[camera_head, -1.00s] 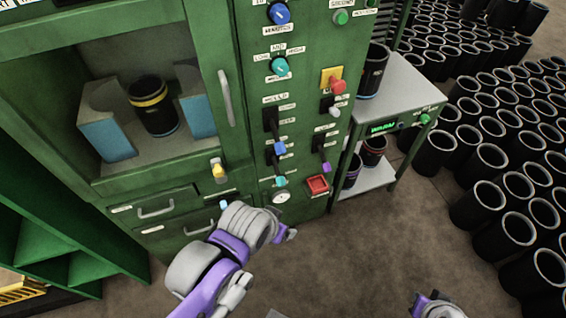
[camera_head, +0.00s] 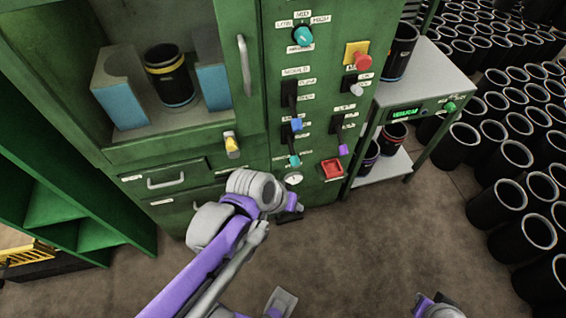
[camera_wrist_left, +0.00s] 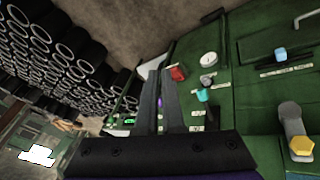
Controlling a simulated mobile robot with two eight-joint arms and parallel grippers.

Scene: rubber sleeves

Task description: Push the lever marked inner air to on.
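The green machine's control panel (camera_head: 318,110) carries several levers and knobs. Its small labels are too blurred to read, so I cannot tell which lever is marked inner air. One lever has a blue handle (camera_head: 297,124), one a teal handle (camera_head: 294,160), one a purple handle (camera_head: 343,150); all point downward. The teal handle also shows in the left wrist view (camera_wrist_left: 204,95). My left gripper (camera_wrist_left: 158,72) has its dark fingers close together, with nothing visible between them. It is low in front of the panel, apart from the levers. My right gripper's fingers are not visible.
A yellow-handled latch (camera_head: 232,145) is to the left. A grey side table (camera_head: 425,78) stands right of the machine, with many black sleeves (camera_head: 525,230) beyond. The floor in front is clear.

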